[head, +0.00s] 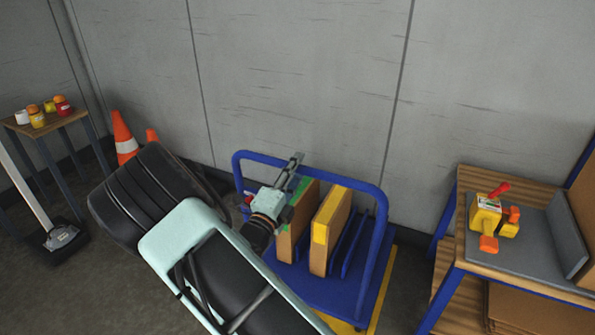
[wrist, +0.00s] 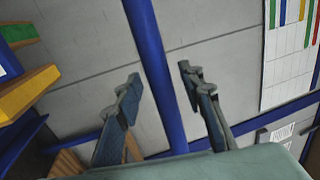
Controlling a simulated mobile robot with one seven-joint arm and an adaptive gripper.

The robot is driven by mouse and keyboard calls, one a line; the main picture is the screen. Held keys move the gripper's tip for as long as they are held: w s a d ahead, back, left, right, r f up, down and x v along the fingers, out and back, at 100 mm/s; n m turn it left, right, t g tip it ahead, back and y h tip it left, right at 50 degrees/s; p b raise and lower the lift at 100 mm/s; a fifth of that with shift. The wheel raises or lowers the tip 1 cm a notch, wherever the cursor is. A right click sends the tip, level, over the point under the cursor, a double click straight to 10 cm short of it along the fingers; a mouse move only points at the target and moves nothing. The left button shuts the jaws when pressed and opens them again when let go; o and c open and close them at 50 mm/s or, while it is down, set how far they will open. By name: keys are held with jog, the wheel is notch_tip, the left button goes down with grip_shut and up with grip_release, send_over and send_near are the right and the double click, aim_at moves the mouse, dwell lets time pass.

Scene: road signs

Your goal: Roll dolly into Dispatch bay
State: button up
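The blue dolly (head: 325,290) stands against the grey wall with its tubular push handle (head: 330,168) at the wall side. It carries brown panels, one with a green top edge (head: 300,192) and one with a yellow top edge (head: 332,208). My gripper (head: 294,162) is at the top bar of the handle. In the wrist view the gripper (wrist: 168,97) is open, and the blue handle bar (wrist: 158,70) passes between its two fingers without visible contact on either. I cannot tell how deep the bar sits. No Dispatch bay label is readable.
A yellow floor line (head: 378,300) runs along the dolly's right side. A bench (head: 475,240) with orange-yellow tools (head: 489,217) stands right. Orange cones (head: 123,138) and a small table (head: 62,122) with jars stand left. A wall chart (wrist: 290,60) shows in the wrist view.

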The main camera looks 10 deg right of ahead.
jog(key=shift+w, duration=0.1)
jog(key=shift+c, duration=0.7)
grip_shut()
jog(key=shift+a, duration=0.1)
